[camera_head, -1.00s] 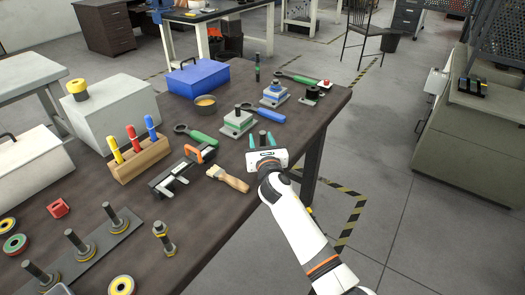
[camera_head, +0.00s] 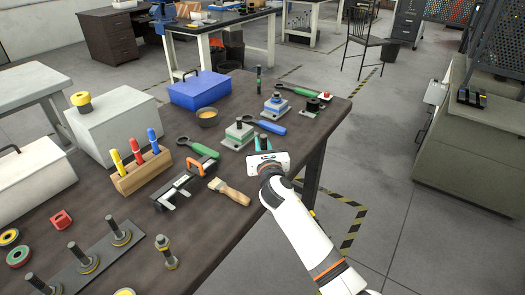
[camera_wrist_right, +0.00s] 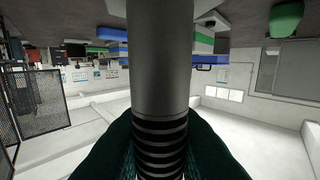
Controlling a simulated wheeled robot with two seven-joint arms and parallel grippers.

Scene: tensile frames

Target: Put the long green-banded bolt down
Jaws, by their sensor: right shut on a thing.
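My right gripper (camera_head: 263,145) is over the table's right part, just in front of the green-and-white block. It is shut on a grey bolt (camera_head: 263,140), whose end shows between the fingers. In the right wrist view the bolt (camera_wrist_right: 158,60) is a thick grey shank, with dark thread rings between the dark green fingertips (camera_wrist_right: 160,150). No green band shows on its visible part, and I cannot tell whether its lower end touches anything. A thin dark bolt with a greenish part (camera_head: 258,80) stands upright at the table's far edge. My left gripper is out of view.
Close by are the green-and-white block (camera_head: 237,135), a blue-and-white block (camera_head: 275,106), a blue-handled wrench (camera_head: 270,127) and a brush (camera_head: 230,190). Some dark tabletop (camera_head: 232,222) is bare.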

